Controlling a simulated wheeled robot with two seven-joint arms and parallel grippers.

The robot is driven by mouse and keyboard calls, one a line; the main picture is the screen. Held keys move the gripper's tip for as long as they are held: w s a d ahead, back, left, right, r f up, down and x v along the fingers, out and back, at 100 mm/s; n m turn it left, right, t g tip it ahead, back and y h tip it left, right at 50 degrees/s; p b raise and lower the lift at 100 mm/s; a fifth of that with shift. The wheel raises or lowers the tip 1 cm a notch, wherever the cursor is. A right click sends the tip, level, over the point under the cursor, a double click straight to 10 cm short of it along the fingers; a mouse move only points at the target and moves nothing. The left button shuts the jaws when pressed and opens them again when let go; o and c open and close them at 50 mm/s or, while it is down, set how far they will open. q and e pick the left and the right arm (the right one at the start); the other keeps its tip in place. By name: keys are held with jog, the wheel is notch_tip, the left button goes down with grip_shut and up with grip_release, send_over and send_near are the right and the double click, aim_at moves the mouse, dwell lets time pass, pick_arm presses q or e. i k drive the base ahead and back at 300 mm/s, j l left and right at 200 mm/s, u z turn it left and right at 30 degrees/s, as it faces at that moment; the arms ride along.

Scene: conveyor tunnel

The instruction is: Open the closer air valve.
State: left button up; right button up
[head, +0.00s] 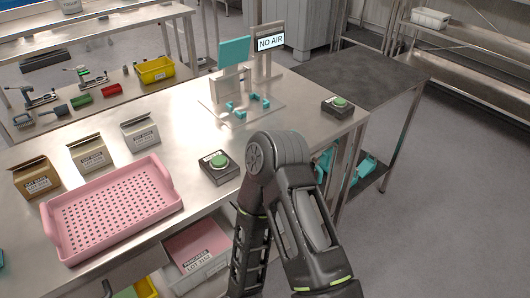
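No part can be made out for certain as an air valve. A sign reading "NO AIR" (271,42) stands on a fixture with teal parts (236,52) at the back of the metal table. Two black boxes with green buttons are on this table: a nearer one (220,168) at the front edge and a farther one (338,107) at the right corner. One dark arm of mine rises from the bottom, bends in front of the table's front edge and hides part of it. Neither gripper is in view.
A pink perforated tray (62,247) and several small cartons (90,153) are on the table's left. A pink-lined bin (196,249) sits below. A dark-topped table (360,78) adjoins at right, with teal items (367,166) beneath. The floor at right is clear.

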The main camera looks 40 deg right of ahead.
aim_at(317, 161)
jog(key=z, duration=1.7)
